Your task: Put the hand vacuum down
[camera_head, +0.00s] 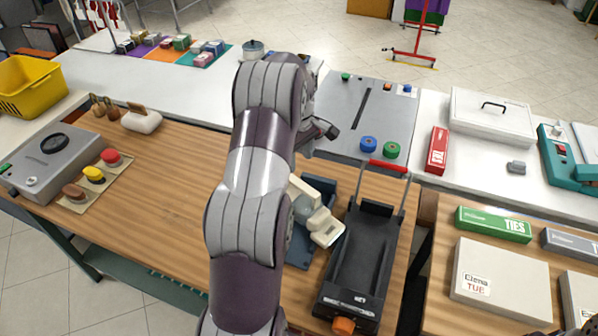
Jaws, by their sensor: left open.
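A cream, rounded appliance (325,228), which looks like the hand vacuum, is on a dark blue tray or mat (299,254) on the wooden table. My left arm hides part of both. My left gripper (328,130) is dark and open, beyond the appliance, near the left edge of the grey panel. It is apart from the appliance, and nothing shows between its fingers.
A black tray-like device (359,262) with a red-topped handle stands right of the appliance. A grey box (52,158) with coloured knobs beside it is at the left. Bare wood (165,195) lies left of my arm.

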